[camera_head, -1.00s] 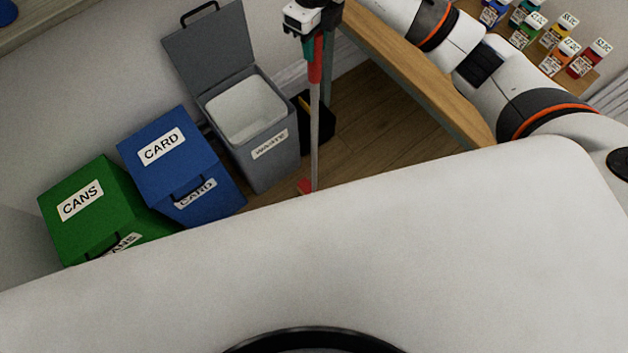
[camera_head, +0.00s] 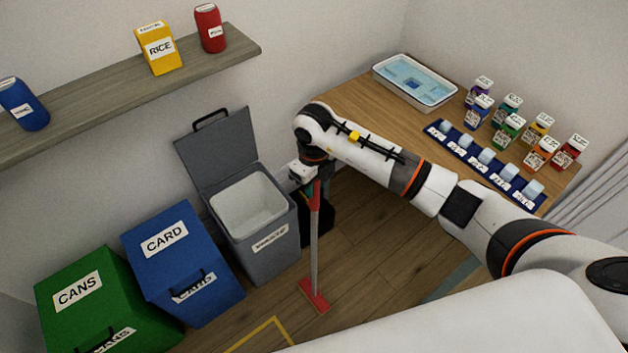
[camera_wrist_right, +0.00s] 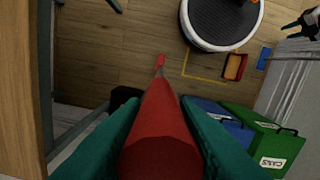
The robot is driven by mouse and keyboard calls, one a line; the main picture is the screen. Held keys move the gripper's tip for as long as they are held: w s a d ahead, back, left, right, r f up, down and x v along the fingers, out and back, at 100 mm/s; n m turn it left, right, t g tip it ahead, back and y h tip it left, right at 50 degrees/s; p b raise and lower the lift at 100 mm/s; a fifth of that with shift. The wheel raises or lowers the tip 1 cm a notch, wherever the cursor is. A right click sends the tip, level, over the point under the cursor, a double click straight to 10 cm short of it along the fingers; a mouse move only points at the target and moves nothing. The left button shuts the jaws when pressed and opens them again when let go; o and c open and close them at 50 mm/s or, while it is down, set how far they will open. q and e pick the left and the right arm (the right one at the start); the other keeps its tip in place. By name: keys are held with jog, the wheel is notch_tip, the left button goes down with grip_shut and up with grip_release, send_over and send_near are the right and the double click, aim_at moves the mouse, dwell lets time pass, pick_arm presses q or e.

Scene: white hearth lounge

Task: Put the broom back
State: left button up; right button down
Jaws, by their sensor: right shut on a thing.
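The broom (camera_head: 314,250) has a red grip, a grey shaft and a red head (camera_head: 314,296) low at the floor. It is upright beside the grey waste bin. My right gripper (camera_head: 315,185) is shut on the red grip near its top. In the right wrist view the two green fingers close around the red handle (camera_wrist_right: 162,130), and the shaft runs down to the red head (camera_wrist_right: 160,60). Whether the head touches the floor cannot be told. My left gripper does not show in the head view.
An open grey waste bin (camera_head: 285,262), a blue card bin (camera_head: 222,300) and a green cans bin (camera_head: 130,322) stand along the wall. A black object (camera_head: 318,222) is behind the broom. A wooden table (camera_head: 345,100) holds bottles and a tray. A yellow floor outline (camera_head: 258,334) lies in front.

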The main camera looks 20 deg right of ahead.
jog(key=c, duration=1.1)
grip_release()
jog(key=shift+r, duration=0.2)
notch_tip(320, 180, up, 11)
jog(key=b, duration=0.4)
jog(key=shift+f, duration=0.2)
jog(key=shift+r, duration=0.6)
